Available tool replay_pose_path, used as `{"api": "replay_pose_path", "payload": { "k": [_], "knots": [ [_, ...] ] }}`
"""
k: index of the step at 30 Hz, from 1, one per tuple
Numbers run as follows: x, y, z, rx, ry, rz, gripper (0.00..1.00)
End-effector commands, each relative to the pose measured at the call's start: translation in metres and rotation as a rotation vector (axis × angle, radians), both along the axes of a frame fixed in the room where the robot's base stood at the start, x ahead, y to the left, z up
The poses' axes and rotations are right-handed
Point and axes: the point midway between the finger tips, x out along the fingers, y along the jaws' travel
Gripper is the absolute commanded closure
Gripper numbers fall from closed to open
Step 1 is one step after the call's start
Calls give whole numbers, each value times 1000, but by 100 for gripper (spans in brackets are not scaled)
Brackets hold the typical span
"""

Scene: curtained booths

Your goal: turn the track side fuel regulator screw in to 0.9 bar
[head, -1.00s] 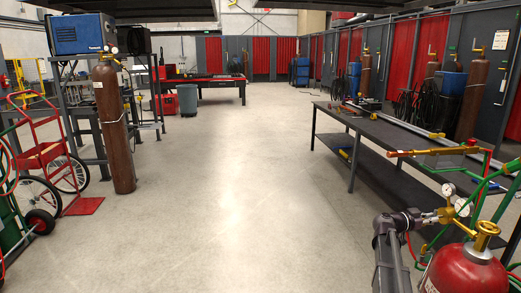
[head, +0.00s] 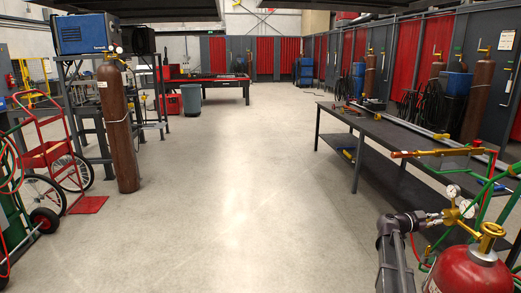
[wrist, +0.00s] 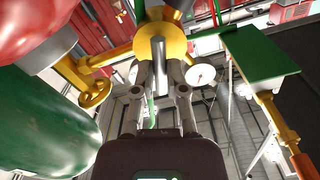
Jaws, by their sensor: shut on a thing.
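The brass fuel regulator (head: 454,215) sits at the right of the head view, above a red cylinder (head: 465,272), with two white gauges, one a pressure gauge (head: 466,207). Their needles are too small to read. In the wrist view the regulator's yellow body (wrist: 163,40) is straight ahead, with its grey adjusting screw (wrist: 158,50) pointing at me. My gripper (wrist: 161,66) is shut on the screw, one finger on each side; it also shows in the head view (head: 428,217). One gauge (wrist: 201,74) shows just right of the fingers.
A brass handwheel (head: 491,232) tops the red cylinder. A green cylinder (wrist: 40,135) is close on the left in the wrist view. A brass torch (head: 430,153) and hoses are near the regulator. A dark workbench (head: 385,133) stands behind; the floor to its left is clear.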

Motion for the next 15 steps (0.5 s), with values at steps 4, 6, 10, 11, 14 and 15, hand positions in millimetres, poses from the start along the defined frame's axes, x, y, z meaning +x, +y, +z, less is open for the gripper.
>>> {"api": "replay_pose_path", "payload": {
  "k": [4, 6, 10, 11, 14, 15],
  "knots": [
    [1, -1, 0, 0, -17, 1, 100],
    [1, -1, 0, 2, -46, 1, 100],
    [1, -1, 1, 9, -132, 1, 100],
    [1, -1, 1, 11, -155, 1, 100],
    [1, -1, 1, 17, -229, 1, 100],
    [1, -1, 1, 19, -254, 1, 100]
  ]
}}
